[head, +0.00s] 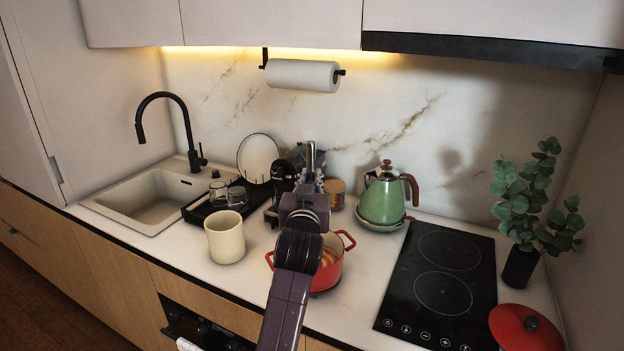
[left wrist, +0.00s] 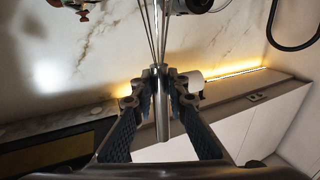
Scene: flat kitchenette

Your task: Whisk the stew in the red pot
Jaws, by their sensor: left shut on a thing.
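The red pot (head: 334,275) stands on the counter left of the hob, with orange-brown stew (head: 328,257) in it. My left gripper (head: 305,203) is above the pot's far left side, and my arm covers part of the pot. In the left wrist view its fingers (left wrist: 160,98) are closed around the whisk's metal handle (left wrist: 161,112). The whisk's wires (left wrist: 154,35) run out past the fingertips and leave the frame. In the head view the handle end (head: 310,157) points up. The wires are hidden there, so I cannot tell whether they touch the stew.
A cream mug (head: 225,238) stands left of the pot. A green kettle (head: 382,200) and a small jar (head: 334,193) are behind it. The black hob (head: 440,285) is bare. The red lid (head: 522,330) lies right of it, below a plant (head: 535,205).

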